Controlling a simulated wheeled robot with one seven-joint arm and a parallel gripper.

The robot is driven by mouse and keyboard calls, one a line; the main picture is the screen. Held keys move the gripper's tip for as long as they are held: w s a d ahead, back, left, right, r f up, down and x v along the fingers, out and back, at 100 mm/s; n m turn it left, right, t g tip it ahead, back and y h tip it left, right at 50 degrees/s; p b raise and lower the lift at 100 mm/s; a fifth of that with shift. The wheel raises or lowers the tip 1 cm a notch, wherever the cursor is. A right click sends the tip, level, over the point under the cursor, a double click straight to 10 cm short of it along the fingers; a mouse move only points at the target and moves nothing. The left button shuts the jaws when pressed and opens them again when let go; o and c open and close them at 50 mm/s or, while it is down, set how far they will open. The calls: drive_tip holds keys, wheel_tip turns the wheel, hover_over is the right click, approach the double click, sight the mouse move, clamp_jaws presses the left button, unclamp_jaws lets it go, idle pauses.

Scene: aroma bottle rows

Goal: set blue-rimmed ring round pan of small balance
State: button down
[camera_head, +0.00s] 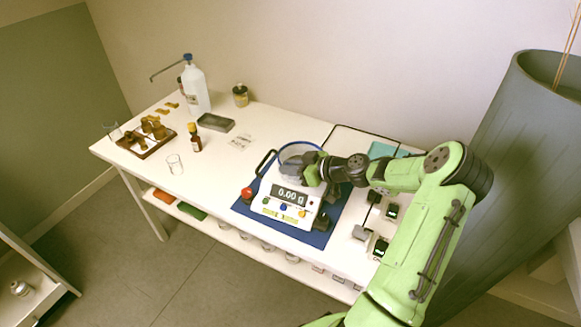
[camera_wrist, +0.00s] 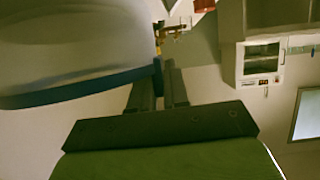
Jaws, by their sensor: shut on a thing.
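The blue-rimmed ring (camera_head: 293,163) is a clear, wide ring over the top of the small balance (camera_head: 286,197), at its pan; its blue edge faces up. My gripper (camera_head: 316,168) is shut on the right side of its wall. In the wrist view the ring (camera_wrist: 75,75) fills the upper left, its blue rim reaching my gripper fingers (camera_wrist: 158,85). The balance is white, with a display that reads 0.00 g. The pan is mostly hidden by the ring and gripper. I cannot tell whether the ring touches the balance.
The balance stands on a blue mat (camera_head: 318,239) on the white table (camera_head: 225,175). A red-topped item (camera_head: 247,193) stands left of it; small dark-topped items (camera_head: 381,246) lie right.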

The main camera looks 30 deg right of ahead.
drive_tip(key=shift+f, duration=0.3)
drive_tip(key=c, duration=1)
unclamp_jaws()
drive_tip(key=shift+c, duration=0.2)
drive_tip(key=p+v, duration=0.2)
drive_tip(key=v, duration=1.4)
drive_tip(key=shift+w, duration=0.1)
